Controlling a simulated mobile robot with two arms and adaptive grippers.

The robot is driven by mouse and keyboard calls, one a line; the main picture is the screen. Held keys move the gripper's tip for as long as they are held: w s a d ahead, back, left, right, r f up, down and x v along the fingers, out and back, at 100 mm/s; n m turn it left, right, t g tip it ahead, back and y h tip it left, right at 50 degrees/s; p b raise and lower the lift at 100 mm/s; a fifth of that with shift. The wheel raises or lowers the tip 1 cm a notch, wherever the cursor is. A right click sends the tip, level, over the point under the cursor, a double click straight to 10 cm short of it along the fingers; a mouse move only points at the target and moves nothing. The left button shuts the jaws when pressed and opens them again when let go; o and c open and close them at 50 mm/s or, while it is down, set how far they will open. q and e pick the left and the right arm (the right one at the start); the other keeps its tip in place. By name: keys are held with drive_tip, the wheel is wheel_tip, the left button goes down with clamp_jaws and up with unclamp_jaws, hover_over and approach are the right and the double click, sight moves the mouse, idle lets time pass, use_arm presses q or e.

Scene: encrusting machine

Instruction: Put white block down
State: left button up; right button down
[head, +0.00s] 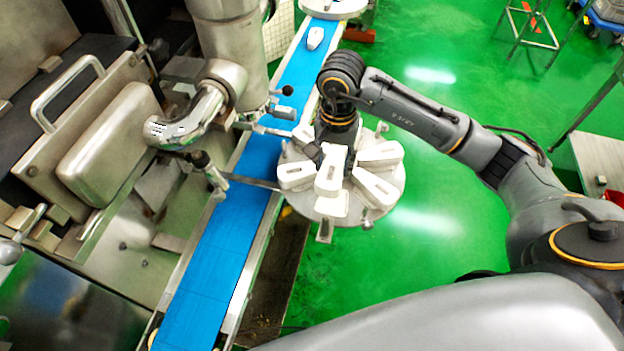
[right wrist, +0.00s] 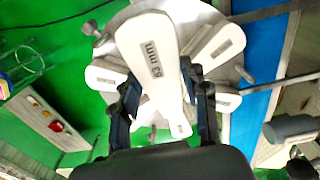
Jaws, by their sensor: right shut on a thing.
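My right gripper (head: 335,150) points down over a round grey plate (head: 332,211) beside the belt. It is shut on a white block (head: 329,181), which lies over the middle of the plate. In the right wrist view the block (right wrist: 152,60) carries a printed mm mark and sits between the two dark fingers of the gripper (right wrist: 166,105). I cannot tell whether it touches the plate. Other white wedge-like blocks (head: 375,187) lie fanned around it on the plate, and they also show in the right wrist view (right wrist: 217,46). My left gripper is out of view.
A blue conveyor belt (head: 222,240) runs along the plate's left side. Another white piece (head: 315,38) is at the belt's far end. The steel machine (head: 110,140) and its nozzle (head: 172,131) stand left of the belt. Green floor (head: 450,220) is open to the right.

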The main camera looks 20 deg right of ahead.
drive_tip(key=f, duration=0.1)
drive_tip(key=s+f+p, duration=0.1)
drive_tip(key=f, duration=0.3)
drive_tip(key=shift+s+d+p, duration=0.3)
drive_tip(key=shift+d+p, duration=0.05)
drive_tip(key=shift+d, duration=0.05)
drive_tip(key=shift+w+f, duration=0.1)
drive_tip(key=shift+f, duration=0.1)
wheel_tip(320, 180, down, 4)
drive_tip(key=shift+w+a+r+p, duration=0.1)
drive_tip(key=shift+w+p, duration=0.05)
drive_tip(key=shift+p, duration=0.4)
drive_tip(key=shift+f, duration=0.25)
drive_tip(key=c, duration=0.7)
unclamp_jaws()
drive_tip(key=shift+r, duration=0.1)
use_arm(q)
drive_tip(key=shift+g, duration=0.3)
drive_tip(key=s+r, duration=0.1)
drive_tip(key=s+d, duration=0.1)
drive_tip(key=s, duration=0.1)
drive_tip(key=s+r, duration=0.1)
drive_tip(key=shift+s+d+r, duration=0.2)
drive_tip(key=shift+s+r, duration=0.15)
